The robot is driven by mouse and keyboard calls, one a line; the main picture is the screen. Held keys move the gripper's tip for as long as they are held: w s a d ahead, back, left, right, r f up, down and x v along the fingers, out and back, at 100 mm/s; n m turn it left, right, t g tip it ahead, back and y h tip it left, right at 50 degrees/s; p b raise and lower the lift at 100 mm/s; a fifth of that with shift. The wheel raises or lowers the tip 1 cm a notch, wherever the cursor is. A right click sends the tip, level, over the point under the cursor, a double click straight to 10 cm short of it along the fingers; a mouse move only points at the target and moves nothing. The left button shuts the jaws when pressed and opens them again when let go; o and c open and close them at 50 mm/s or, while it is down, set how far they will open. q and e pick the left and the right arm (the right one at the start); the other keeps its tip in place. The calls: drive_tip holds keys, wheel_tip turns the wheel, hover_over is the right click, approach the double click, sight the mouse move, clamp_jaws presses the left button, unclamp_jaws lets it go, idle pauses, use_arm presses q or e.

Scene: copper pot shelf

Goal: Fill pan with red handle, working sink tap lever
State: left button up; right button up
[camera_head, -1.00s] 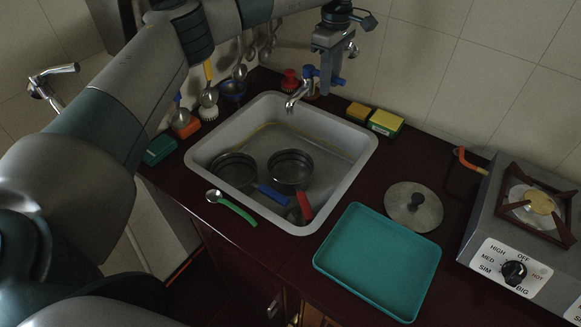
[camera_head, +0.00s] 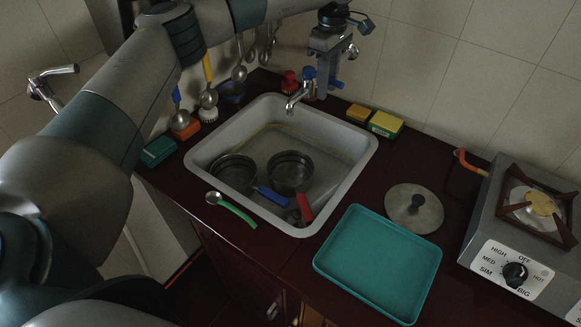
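The pan with the red handle (camera_head: 291,172) lies inside the sink (camera_head: 357,166) on its right side, its red handle (camera_head: 304,208) pointing to the front. I see no water in it. A second pan (camera_head: 235,170) with a blue handle (camera_head: 272,196) lies to its left. The metal tap (camera_head: 293,103) stands at the sink's back edge, with a blue lever part (camera_head: 309,73) on top and no visible stream. My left gripper (camera_head: 322,92) points down just right of the tap, close to the blue lever; contact and finger gap are unclear. My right gripper is not in view.
A teal tray (camera_head: 380,262), a pan lid (camera_head: 414,208) and a stove (camera_head: 500,235) are to the right. Sponges (camera_head: 385,123) lie behind the sink. A green-handled spoon (camera_head: 232,210) lies at the sink's front left edge. Utensils hang on the back wall.

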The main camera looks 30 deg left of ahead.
use_arm(q)
drive_tip(key=shift+s, duration=0.2)
drive_tip(key=shift+s+a, duration=0.1)
drive_tip(key=shift+s, duration=0.55)
idle(0.4)
drive_tip(key=shift+s, duration=0.1)
idle(5.6)
drive_tip(key=shift+w, duration=0.7)
